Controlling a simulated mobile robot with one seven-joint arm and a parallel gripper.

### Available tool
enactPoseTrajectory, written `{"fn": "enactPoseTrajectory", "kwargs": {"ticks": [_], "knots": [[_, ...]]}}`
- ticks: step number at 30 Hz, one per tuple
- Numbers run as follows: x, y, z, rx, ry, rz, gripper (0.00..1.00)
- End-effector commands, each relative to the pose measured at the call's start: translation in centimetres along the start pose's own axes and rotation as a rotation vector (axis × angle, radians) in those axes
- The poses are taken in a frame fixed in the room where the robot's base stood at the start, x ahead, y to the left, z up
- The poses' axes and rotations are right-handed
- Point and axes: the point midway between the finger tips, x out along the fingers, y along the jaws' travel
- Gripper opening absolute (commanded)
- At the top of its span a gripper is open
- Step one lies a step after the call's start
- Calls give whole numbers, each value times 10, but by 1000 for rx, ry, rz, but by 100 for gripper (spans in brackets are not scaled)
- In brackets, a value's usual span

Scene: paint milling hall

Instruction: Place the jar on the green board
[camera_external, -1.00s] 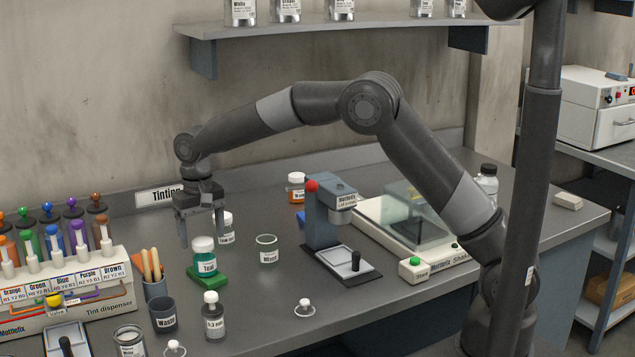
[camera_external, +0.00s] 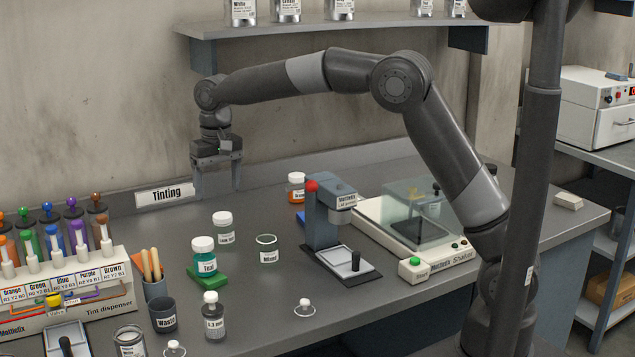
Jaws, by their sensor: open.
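A jar (camera_external: 204,262) with teal contents, a white lid and a label reading Teal stands upright on the green board (camera_external: 212,283), left of the middle of the bench. My gripper (camera_external: 218,192) is open and empty, with its fingers pointing down. It is in the air above and behind the teal jar, apart from it, near the Tinting sign. Another white-lidded jar (camera_external: 223,234) stands on the bench just behind the teal one; its label is too small to read.
An open glass jar (camera_external: 267,256) stands right of the board. A stand device with a red knob (camera_external: 322,215) and a shaker (camera_external: 420,222) are farther right. A Waste cup (camera_external: 164,321), a bottle (camera_external: 213,322) and the tint dispenser (camera_external: 75,298) are at the front left.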

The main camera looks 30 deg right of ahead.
Motion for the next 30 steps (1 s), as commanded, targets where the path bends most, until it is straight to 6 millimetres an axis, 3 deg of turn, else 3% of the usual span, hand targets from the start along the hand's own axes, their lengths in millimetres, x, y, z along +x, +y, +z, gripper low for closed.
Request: {"fn": "enactPoseTrajectory", "kwargs": {"ticks": [1, 6, 15, 22, 30], "knots": [[-17, 24, 4, 12, 20, -10, 75], [-55, 94, 27, 32, 78, -30, 75], [-97, 203, 96, 65, 188, -43, 75], [-105, 269, 166, 90, 277, -32, 75], [-88, 322, 254, 118, 378, 5, 75]]}}
